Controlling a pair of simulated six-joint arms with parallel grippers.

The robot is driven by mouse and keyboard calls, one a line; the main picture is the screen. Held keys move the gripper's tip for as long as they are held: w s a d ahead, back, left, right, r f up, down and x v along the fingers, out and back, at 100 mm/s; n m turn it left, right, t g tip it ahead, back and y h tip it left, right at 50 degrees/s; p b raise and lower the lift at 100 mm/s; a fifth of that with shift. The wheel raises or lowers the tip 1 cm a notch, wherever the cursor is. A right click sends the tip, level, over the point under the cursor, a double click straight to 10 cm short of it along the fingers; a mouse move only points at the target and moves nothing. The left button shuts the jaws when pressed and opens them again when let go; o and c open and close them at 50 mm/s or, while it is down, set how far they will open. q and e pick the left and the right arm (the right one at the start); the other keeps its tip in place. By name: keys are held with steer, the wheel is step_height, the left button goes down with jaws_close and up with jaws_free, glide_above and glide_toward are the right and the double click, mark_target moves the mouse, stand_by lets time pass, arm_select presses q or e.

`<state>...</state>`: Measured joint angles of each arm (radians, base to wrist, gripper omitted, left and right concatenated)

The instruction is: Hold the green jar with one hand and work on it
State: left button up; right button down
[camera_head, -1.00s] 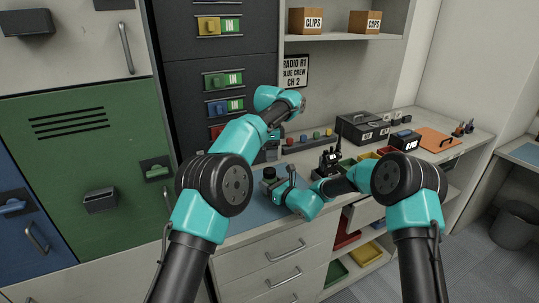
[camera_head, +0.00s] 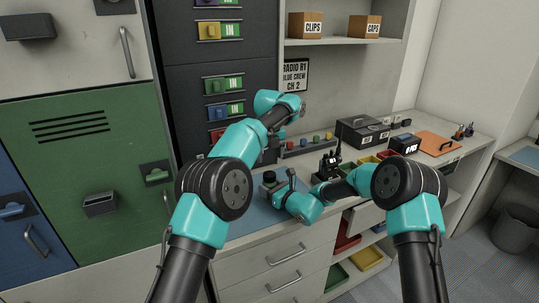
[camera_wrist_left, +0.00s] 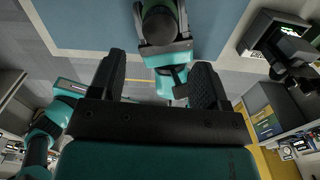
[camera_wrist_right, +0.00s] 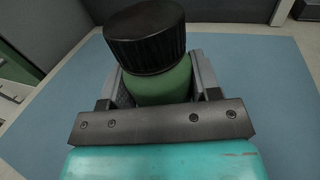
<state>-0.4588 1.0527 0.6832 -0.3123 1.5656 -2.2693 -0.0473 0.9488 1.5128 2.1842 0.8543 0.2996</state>
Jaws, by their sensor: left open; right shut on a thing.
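The green jar with its black ribbed cap (camera_wrist_right: 147,36) stands between the fingers of my right gripper (camera_wrist_right: 158,82), which is shut on its green body (camera_wrist_right: 163,86). In the head view the jar (camera_head: 268,177) is low over the blue mat (camera_head: 256,214); I cannot tell whether it touches it. The cap is on the jar, and both lean left in the right wrist view. My left gripper (camera_wrist_left: 157,66) is open and empty. The jar (camera_wrist_left: 161,22) lies beyond its fingertips in the left wrist view. The left gripper is mostly hidden behind its forearm in the head view.
A black radio (camera_head: 330,162) stands right of the jar on the workbench. A dark cabinet (camera_head: 180,95) rises at the back left. The blue mat around the jar is mostly clear.

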mark_target(269, 174)
arm_select(q)
steer(key=m, duration=0.3)
steer(key=shift+m, duration=0.3)
steer(key=shift+f, duration=0.15)
steer(key=shift+f, duration=3.9)
steer(key=shift+c, duration=0.4)
steer(key=c, duration=0.8)
steer(key=shift+c, duration=0.2)
